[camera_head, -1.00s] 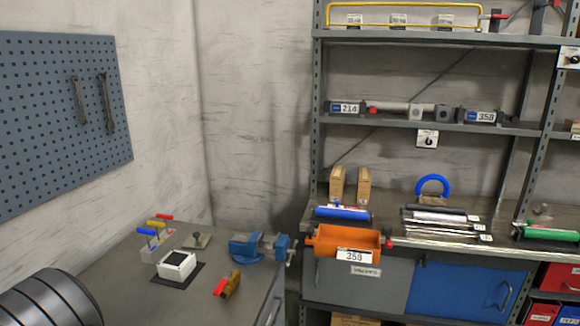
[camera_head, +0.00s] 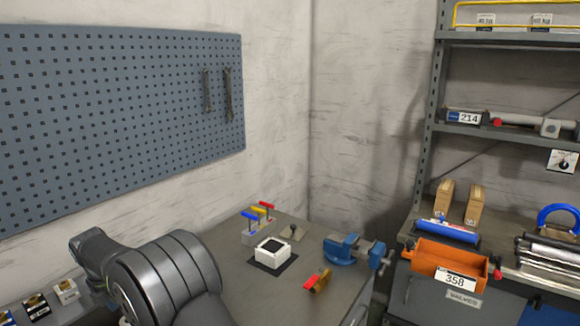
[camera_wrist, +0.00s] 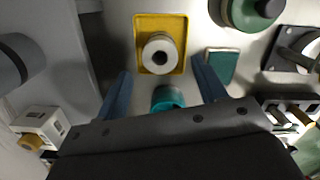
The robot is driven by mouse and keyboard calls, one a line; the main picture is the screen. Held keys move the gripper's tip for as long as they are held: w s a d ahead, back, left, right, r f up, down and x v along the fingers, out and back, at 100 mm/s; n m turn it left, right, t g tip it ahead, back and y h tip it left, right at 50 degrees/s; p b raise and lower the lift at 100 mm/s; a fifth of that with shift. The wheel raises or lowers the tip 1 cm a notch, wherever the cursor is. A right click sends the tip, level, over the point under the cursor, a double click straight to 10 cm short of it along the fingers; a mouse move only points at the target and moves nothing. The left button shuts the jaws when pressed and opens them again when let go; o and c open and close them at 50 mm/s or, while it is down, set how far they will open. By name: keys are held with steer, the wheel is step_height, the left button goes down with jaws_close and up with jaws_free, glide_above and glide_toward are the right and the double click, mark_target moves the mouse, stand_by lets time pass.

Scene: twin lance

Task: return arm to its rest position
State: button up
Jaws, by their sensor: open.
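My gripper (camera_wrist: 161,66) shows in the wrist view, its two blue fingers spread wide apart and nothing gripped. A teal round object (camera_wrist: 168,97) lies between and below the fingers, partly hidden by the gripper body. Beyond the fingertips a yellow square tray (camera_wrist: 143,24) holds a white and grey round piece (camera_wrist: 160,55). In the head view my dark grey arm (camera_head: 165,280) rises at the lower left, over the near side of the bench; my gripper is not visible there.
The bench carries a white box (camera_head: 271,251), a blue vise (camera_head: 345,248) and red, yellow and blue handled tools (camera_head: 257,218). A pegboard (camera_head: 120,120) hangs behind. An orange bin (camera_head: 447,262) sits at the right. Bare bench (camera_head: 245,295) shows beside the arm.

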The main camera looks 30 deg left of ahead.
steer(key=f, duration=0.5)
steer(key=shift+w+f, duration=0.3)
steer(key=shift+a+r, duration=0.2)
steer(key=shift+r, duration=0.15)
step_height(320, 180, up, 4)
steer(key=shift+d+f, duration=0.1)
steer(key=shift+f, duration=0.1)
steer(key=w+d+r, duration=0.7)
steer(key=w+d, duration=0.2)
steer(key=d+m+g+h, duration=0.1)
steer(key=d+m+h, duration=0.1)
steer(key=d+m, duration=2.05)
steer(key=shift+s+f+n, duration=0.65)
steer(key=shift+s+n, duration=0.3)
steer(key=shift+s+f+n, duration=0.6)
steer(key=shift+s+n, duration=0.3)
steer(key=shift+s, duration=0.05)
steer(key=shift+w+d, duration=0.1)
